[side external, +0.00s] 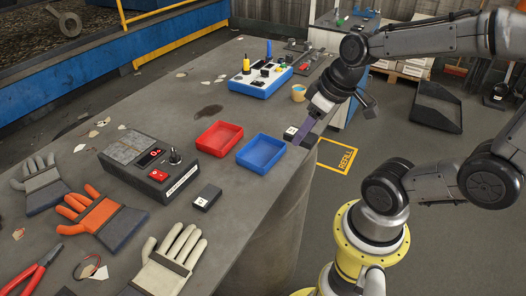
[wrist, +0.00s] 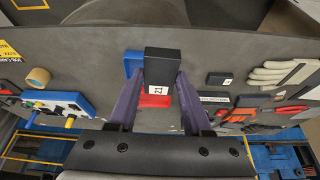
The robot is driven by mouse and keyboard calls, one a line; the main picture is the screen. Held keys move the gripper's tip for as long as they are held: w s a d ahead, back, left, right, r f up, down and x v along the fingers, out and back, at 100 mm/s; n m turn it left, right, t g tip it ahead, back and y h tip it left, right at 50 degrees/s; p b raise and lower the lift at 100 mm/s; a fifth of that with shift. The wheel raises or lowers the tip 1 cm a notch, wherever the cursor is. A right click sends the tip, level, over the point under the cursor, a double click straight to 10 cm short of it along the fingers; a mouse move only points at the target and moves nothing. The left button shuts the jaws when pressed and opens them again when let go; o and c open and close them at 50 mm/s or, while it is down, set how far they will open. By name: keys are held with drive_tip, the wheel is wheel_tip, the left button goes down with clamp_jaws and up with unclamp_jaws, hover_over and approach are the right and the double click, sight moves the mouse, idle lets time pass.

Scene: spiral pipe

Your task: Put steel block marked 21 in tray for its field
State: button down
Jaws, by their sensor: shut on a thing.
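My gripper (side external: 301,134) is shut on the steel block, a dark block with a white label reading 21 (wrist: 158,68). The wrist view shows it between my two purple fingers. In the side view the block (side external: 309,141) is by the table's right edge, partly hidden by a finger; I cannot tell its height above the table. The blue tray (side external: 261,153) is left of and nearer than my gripper; the block partly hides it in the wrist view (wrist: 131,60). The red tray (side external: 219,138) stands left of the blue one. Both trays look empty.
Another dark block with a white label (side external: 207,197) lies nearer on the table (side external: 226,232). A scale-like device (side external: 150,168) with a red display stands left of it. Gloves (side external: 100,215) lie at the near left. A blue-and-white box (side external: 260,79) and a cup (side external: 298,92) stand farther back.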

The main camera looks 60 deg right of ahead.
approach(260, 155)
wheel_tip(260, 155, up, 3)
drive_tip(key=s, duration=0.2)
drive_tip(key=w+f, duration=0.2)
drive_tip(key=f, duration=0.1)
drive_tip(key=shift+w+a+f, duration=0.1)
drive_tip(key=shift+w+f, duration=0.85)
drive_tip(key=shift+f, duration=0.15)
drive_tip(key=shift+w+d+f, duration=0.1)
drive_tip(key=shift+f, duration=0.7)
drive_tip(key=shift+w+d+f, duration=0.1)
drive_tip(key=shift+f, duration=0.75)
drive_tip(key=shift+f, duration=0.15)
drive_tip(key=shift+c, duration=1.7)
unclamp_jaws()
drive_tip(key=shift+f, duration=0.1)
